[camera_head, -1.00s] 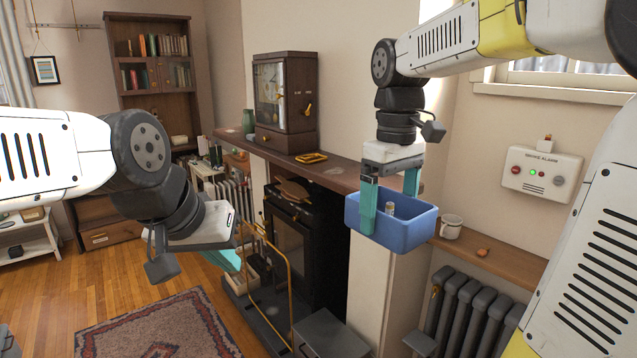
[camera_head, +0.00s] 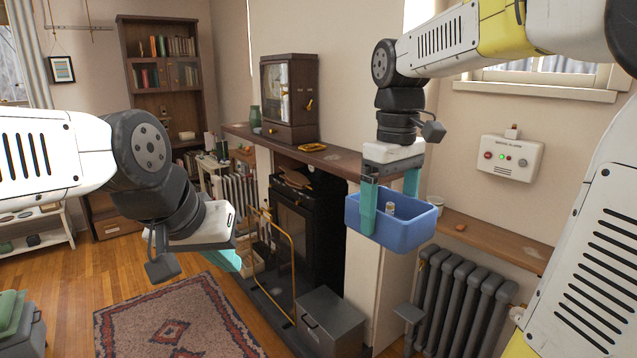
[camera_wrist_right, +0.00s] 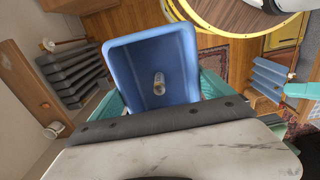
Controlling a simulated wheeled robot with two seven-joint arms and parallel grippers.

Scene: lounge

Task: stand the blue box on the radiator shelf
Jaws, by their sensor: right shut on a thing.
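The blue box (camera_head: 400,231) is an open-topped tub, upright in the air. My right gripper (camera_head: 390,208) is shut on it, with teal fingers at its walls. A small pale cylinder (camera_wrist_right: 159,84) is inside the box (camera_wrist_right: 122,68). The radiator shelf (camera_head: 500,240) is a wooden ledge above the grey radiator (camera_head: 465,300), behind and to the right of the box in the head view. The shelf also shows at the left in the right wrist view (camera_wrist_right: 30,85). My left gripper (camera_head: 230,260) is empty at lower left; its finger gap is hidden.
A white mug (camera_head: 436,202) stands on the shelf, partly hidden by the box. A small orange-brown item (camera_head: 460,227) lies beside it; the shelf further right looks clear. A mantel (camera_head: 340,160), a grey chest (camera_head: 335,325) and a brass fire guard (camera_head: 290,265) stand left of the box.

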